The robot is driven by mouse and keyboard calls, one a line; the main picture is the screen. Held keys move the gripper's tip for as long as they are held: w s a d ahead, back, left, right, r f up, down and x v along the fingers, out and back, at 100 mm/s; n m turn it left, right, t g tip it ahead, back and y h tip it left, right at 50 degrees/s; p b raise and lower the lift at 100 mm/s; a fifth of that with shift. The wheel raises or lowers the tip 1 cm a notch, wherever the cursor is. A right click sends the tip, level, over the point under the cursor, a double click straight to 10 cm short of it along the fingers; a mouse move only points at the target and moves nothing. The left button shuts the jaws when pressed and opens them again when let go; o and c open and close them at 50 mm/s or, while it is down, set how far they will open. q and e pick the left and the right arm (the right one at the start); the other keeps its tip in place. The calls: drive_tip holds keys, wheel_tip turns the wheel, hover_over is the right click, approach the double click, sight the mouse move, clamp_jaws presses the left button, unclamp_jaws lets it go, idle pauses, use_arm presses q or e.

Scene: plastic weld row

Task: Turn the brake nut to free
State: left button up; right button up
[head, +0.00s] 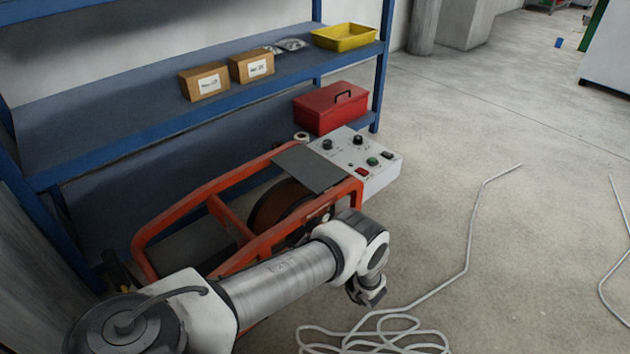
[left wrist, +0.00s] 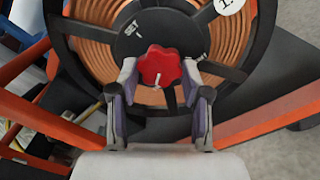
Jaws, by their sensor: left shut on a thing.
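The brake nut (left wrist: 160,64) is a red lobed knob at the centre of the black reel hub (left wrist: 190,28). A short white line on the nut points down in the left wrist view. "SET" is lettered on the hub to the nut's upper left. My left gripper (left wrist: 160,74) is shut on the nut, one finger on each side. In the head view my left gripper (head: 368,291) is at the outer side of the orange-framed machine (head: 145,240), and the nut is hidden there. My right gripper is in neither view.
The reel carries copper-coloured coils (left wrist: 92,12). A grey control box (head: 375,180) sits at the machine's far end. Blue shelving (head: 110,120) stands behind, with cartons, a yellow tray (head: 345,37) and a red toolbox (head: 330,108).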

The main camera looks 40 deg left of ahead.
use_arm(q)
drive_tip(key=shift+n+p, duration=0.4)
drive_tip(key=shift+n, duration=0.6)
drive_tip(key=o, duration=1.1)
drive_tip(key=shift+o, duration=0.2)
drive_tip(key=s+d, duration=0.1)
drive_tip(key=d, duration=1.1)
